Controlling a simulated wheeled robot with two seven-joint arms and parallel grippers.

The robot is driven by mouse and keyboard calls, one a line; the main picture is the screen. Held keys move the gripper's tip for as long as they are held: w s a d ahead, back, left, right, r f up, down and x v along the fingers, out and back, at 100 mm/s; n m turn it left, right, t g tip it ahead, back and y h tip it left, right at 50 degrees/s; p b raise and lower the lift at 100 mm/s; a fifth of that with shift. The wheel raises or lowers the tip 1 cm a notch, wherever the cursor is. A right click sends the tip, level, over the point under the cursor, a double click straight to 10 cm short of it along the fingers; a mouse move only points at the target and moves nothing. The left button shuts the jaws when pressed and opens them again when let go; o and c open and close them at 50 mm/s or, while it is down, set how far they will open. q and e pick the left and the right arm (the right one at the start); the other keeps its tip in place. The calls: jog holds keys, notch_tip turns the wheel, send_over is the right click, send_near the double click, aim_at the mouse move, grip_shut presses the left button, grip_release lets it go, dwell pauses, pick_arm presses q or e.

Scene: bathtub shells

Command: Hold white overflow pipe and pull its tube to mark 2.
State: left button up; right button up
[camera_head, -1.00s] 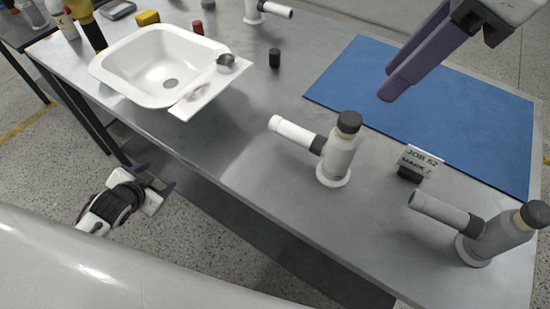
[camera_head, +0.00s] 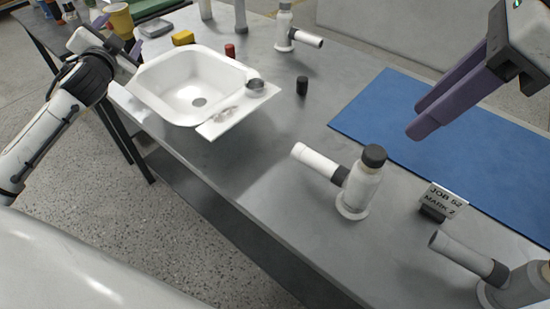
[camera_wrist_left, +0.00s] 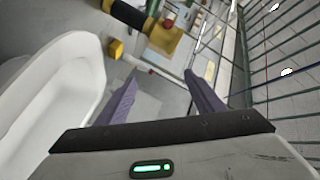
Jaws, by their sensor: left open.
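A white overflow pipe (camera_head: 361,188) with a dark cap stands upright mid-table, its white tube (camera_head: 316,161) pointing left through a dark collar. Another white one with a grey cap (camera_head: 284,28) stands at the back, its tube pointing right. A greyer one (camera_head: 520,287) is cut off at the lower right. A card (camera_head: 442,201) reads "JOB 52 MARK 2". My left gripper (camera_head: 118,32) is open and empty by the basin's upper left; its spread fingers show in the left wrist view (camera_wrist_left: 160,93). My right gripper (camera_head: 415,119) hangs above the blue mat, holding nothing visible; its finger gap is unclear.
A white basin (camera_head: 150,75) sits on the grey table, with a metal cup (camera_head: 255,86) on its ledge. A yellow block (camera_head: 183,37), red piece (camera_head: 230,50) and black cylinder (camera_head: 302,85) stand nearby. The blue mat (camera_head: 470,150) is clear.

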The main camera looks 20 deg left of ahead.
pick_arm(q)
jog(key=w+d+m+t+h, duration=0.15)
jog(key=d+h, duration=0.25)
jog(key=d, duration=0.6)
jog(key=w+d+m+t+h, duration=0.15)
jog(key=d+h, duration=0.25)
jog(key=d, duration=0.7)
jog(key=m+g+h, duration=0.3)
jog(key=g+h, duration=0.3)
jog(key=h, duration=0.9)
send_near(354, 176)
jog(key=x, duration=1)
